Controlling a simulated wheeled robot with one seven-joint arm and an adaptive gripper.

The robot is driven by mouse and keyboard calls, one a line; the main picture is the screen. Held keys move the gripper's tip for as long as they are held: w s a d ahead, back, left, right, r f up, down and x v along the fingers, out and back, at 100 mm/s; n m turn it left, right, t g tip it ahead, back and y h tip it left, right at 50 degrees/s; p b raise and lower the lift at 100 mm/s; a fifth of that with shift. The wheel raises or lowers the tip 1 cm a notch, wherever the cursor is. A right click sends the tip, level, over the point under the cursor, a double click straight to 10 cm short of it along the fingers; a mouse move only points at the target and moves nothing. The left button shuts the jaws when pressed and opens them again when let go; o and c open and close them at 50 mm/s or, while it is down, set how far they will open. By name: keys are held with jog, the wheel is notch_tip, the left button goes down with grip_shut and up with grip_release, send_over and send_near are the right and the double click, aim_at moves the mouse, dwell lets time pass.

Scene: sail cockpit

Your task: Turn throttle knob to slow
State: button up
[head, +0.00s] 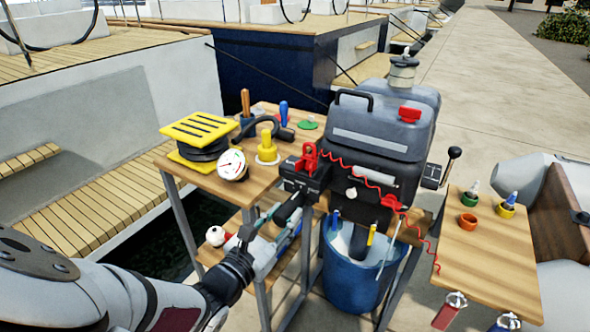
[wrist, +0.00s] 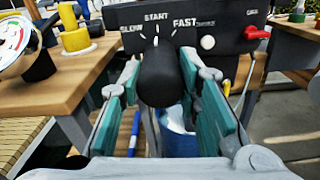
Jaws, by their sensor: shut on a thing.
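The throttle knob (wrist: 160,78) is a black rounded grip on the front of the outboard motor's black control panel (wrist: 215,40). The panel is lettered SLOW at left, START at top and FAST at right. A white mark by the knob's top lies roughly under START, but its exact setting is hard to read. My gripper (wrist: 158,68) has its teal pads on either side of the knob and is shut on it. In the head view, the knob (head: 289,208) points down toward my gripper (head: 272,226), which comes from the lower left.
A wooden table (head: 215,182) at left holds a gauge (head: 232,165), a yellow-black stack (head: 198,135) and tools. A blue bucket (head: 350,280) stands under the motor (head: 380,130). A small wooden table (head: 480,260) stands at right. A red coiled cord (head: 350,172) hangs nearby.

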jog(key=n+p, duration=0.3)
jog(key=p, duration=0.2)
jog(key=shift+s+r+n, duration=0.1)
jog(key=shift+r+n, duration=0.05)
jog(key=shift+n, duration=0.15)
jog(key=shift+n+p, duration=1.45)
jog(key=shift+n, duration=0.05)
jog(key=shift+f, duration=0.25)
jog(key=o, duration=1.1)
jog(key=shift+o, duration=0.2)
jog(key=v, duration=1.2)
